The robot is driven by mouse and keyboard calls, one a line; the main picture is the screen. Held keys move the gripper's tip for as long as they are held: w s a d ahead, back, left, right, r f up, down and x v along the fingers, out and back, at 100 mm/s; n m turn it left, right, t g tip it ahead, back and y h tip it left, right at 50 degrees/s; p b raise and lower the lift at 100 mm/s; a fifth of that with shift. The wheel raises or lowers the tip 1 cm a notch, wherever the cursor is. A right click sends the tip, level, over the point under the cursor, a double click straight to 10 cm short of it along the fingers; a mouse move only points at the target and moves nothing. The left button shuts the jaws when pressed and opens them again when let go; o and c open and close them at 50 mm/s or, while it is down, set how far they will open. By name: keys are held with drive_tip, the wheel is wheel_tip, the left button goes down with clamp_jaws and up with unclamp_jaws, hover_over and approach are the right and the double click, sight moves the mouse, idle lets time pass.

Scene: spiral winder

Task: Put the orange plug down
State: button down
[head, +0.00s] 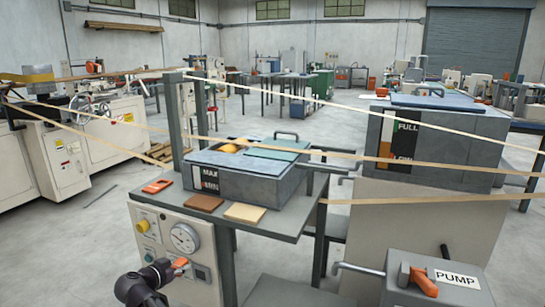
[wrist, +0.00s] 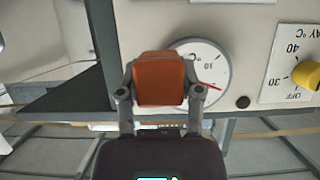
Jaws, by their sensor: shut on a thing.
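My gripper (head: 172,268) is low in front of the cream control panel, below the round gauge. It is shut on the orange plug (head: 181,262). In the wrist view, the plug (wrist: 160,78) is an orange-brown block between the two grey fingers of my gripper (wrist: 160,95). It is held clear in front of the panel and covers part of the gauge dial there. The far side of the plug is hidden.
The panel carries a gauge (head: 185,238) and a yellow knob (head: 142,226). Above it, a grey table (head: 275,228) bears a red-orange piece (head: 157,186), a brown tile (head: 206,202), a tan tile (head: 245,212) and an open grey tank (head: 240,185). A PUMP box (head: 440,283) stands right.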

wheel_tip(320, 180, up, 40)
drive_tip(key=p, duration=3.8)
drive_tip(key=shift+f+p, duration=0.2)
drive_tip(key=shift+p, duration=0.1)
